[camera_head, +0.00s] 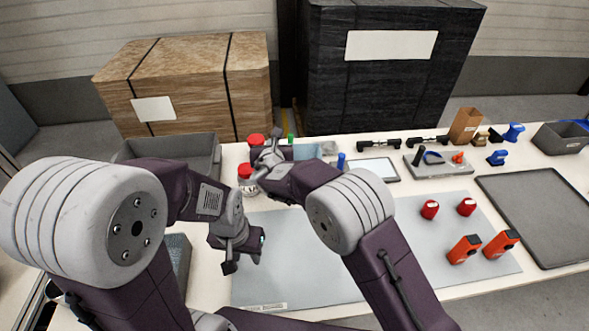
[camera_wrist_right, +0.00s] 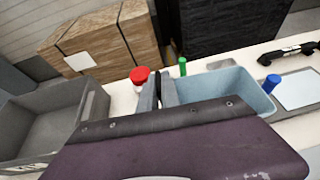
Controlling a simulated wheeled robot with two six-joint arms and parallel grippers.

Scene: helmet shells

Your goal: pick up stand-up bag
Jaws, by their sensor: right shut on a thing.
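A brown, upright, bag-like pouch (camera_head: 466,125) stands at the back right of the table in the head view. It looks like the stand-up bag, and neither gripper is near it. My right gripper (camera_head: 268,155) is over the back left of the table, beside two red-lidded jars (camera_head: 247,187). In the right wrist view its fingers (camera_wrist_right: 159,90) are close together, between a red lid (camera_wrist_right: 140,75) and a blue bin (camera_wrist_right: 225,92). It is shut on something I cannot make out. My left gripper (camera_head: 246,252) hangs over the left of the grey mat; its opening is unclear.
A grey bin (camera_head: 205,150) stands at the back left. The grey mat (camera_head: 295,275) carries red cylinders (camera_head: 430,209) and orange-red blocks (camera_head: 464,249). A dark tray (camera_head: 540,210) lies at the right. Blue parts (camera_head: 513,132) lie near the pouch. My arms hide part of the table.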

